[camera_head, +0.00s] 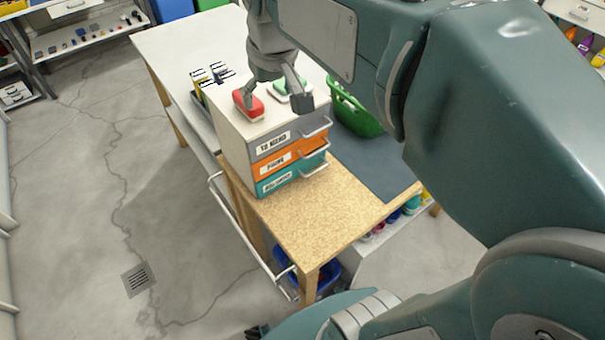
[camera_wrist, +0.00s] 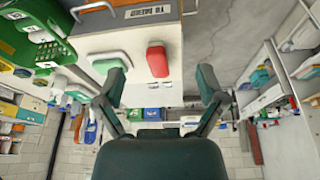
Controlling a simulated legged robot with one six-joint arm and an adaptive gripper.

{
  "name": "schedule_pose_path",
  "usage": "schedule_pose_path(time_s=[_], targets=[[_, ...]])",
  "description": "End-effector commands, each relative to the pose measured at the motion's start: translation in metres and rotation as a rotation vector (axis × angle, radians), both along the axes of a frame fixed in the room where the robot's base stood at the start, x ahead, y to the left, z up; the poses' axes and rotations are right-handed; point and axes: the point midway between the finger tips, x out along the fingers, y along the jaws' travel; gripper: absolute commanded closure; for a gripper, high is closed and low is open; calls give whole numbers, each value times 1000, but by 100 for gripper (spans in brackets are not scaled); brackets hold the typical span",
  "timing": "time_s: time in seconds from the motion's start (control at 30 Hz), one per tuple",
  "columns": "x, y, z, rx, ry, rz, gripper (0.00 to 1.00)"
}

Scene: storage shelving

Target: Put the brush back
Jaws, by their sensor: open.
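A red brush-like block (camera_head: 248,106) lies on the white top of a drawer unit (camera_head: 236,124), near its left edge. A green brush-like block with a pale base (camera_head: 281,87) lies beside it, partly hidden by my gripper in the head view. My gripper (camera_head: 275,97) is open and empty above the unit top. In the wrist view, the red block (camera_wrist: 157,60) shows between the lines of my two fingers (camera_wrist: 162,84). The green block (camera_wrist: 111,63) shows there beside the left finger. Bristles are not clear on either.
The unit has labelled grey, orange and teal drawers with handles, all apparently shut. A green basket (camera_head: 358,117) stands right of it on a dark mat (camera_head: 375,163). The wooden table front (camera_head: 320,208) is bare. A yellow-and-black item (camera_head: 200,80) stands behind the unit.

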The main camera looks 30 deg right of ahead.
Motion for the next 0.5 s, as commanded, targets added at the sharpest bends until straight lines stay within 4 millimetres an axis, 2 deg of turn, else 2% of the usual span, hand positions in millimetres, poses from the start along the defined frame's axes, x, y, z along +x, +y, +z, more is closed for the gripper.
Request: schedule_pose_path(time_s=[0.03,0.1,0.5], targets=[[-15,0,-3,1,-16,-7,11],[-31,0,-9,4,-37,-19,11],[-116,1,-60,22,-155,-82,11]])
